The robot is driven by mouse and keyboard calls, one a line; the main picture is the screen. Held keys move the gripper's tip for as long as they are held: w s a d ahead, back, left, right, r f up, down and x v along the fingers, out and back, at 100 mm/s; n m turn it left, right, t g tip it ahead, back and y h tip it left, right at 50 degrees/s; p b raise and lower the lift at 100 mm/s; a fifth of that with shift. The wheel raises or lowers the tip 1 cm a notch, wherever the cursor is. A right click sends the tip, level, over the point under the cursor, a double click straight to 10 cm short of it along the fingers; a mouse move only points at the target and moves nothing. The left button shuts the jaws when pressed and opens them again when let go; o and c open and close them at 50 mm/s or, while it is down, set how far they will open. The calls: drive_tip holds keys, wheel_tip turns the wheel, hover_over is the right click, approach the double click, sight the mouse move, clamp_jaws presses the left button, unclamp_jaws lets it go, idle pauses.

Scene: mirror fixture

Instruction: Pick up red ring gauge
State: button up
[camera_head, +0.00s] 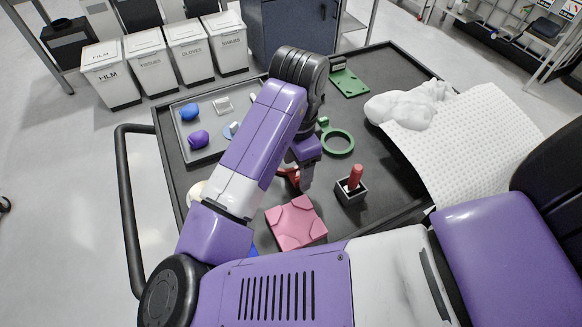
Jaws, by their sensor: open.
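A red thing (281,171), probably the red ring gauge, lies on the dark cart top just left of my gripper. Only a small red part shows; my arm and gripper hide the rest, so I cannot make out its full shape. My gripper (305,184) points down over the cart, close beside the red part. It is open. Whether it touches the red part I cannot tell.
A green ring gauge (350,147) lies behind my gripper. A dark holder (351,196) with a red peg (355,176) stands to the right. A pink block (296,223) lies in front.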

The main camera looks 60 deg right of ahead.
drive_tip(key=shift+f, duration=0.95)
drive_tip(key=c, duration=1.4)
drive_tip(key=shift+r, duration=0.1)
